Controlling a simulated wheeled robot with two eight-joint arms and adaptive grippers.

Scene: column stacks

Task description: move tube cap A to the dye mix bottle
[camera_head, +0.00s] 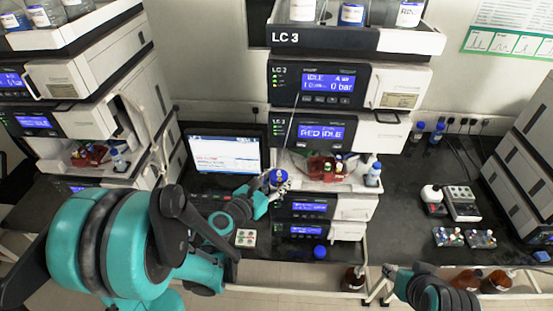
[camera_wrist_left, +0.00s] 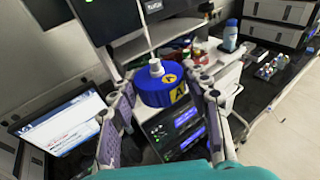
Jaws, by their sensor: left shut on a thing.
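Tube cap A (camera_wrist_left: 163,90) is a blue cap with a white nub on top and a yellow A label. My left gripper (camera_wrist_left: 160,100) is shut on it, one finger on each side, and holds it up in front of the LC 3 stack. In the head view, the cap (camera_head: 278,178) shows at the tip of my left gripper (camera_head: 276,182). No bottle carries a readable dye mix label. A blue-capped object (camera_head: 319,252) stands low on the bench in front of the stack. My right gripper (camera_head: 388,272) is at the bottom right, small and unclear.
The LC 3 stack (camera_head: 320,85) rises behind the cap. Its open shelf holds small capped vials (camera_head: 325,168) and a blue-capped bottle (camera_head: 373,174). A laptop (camera_head: 225,155) stands left of it. Brown bottles (camera_head: 497,281) are low at the right. Bench right of the stack is partly clear.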

